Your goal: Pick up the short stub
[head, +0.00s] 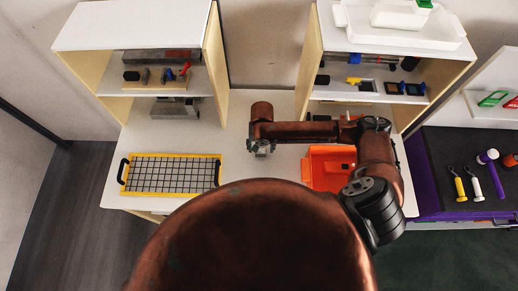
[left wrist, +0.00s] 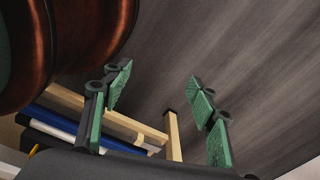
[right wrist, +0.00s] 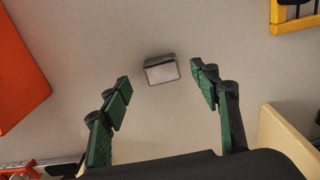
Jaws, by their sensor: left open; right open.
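A small grey block, which looks like the short stub (right wrist: 161,70), lies on the pale table top in the right wrist view. It is just beyond and between the two fingertips of my right gripper (right wrist: 160,82), with clear space on both sides. That gripper is open and empty. In the head view my right gripper (head: 262,150) hangs over the table between the yellow-framed tray and the orange bin; I cannot make out the stub there. My left gripper (left wrist: 157,92) is open and empty in the left wrist view, above the dark floor.
The yellow-framed grid tray (head: 123,171) is on the left of the table, the orange bin (head: 318,180) on the right. Shelf units (head: 212,52) stand behind on both sides. A bench with tools (head: 460,190) stands far right. Bare table surrounds the stub.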

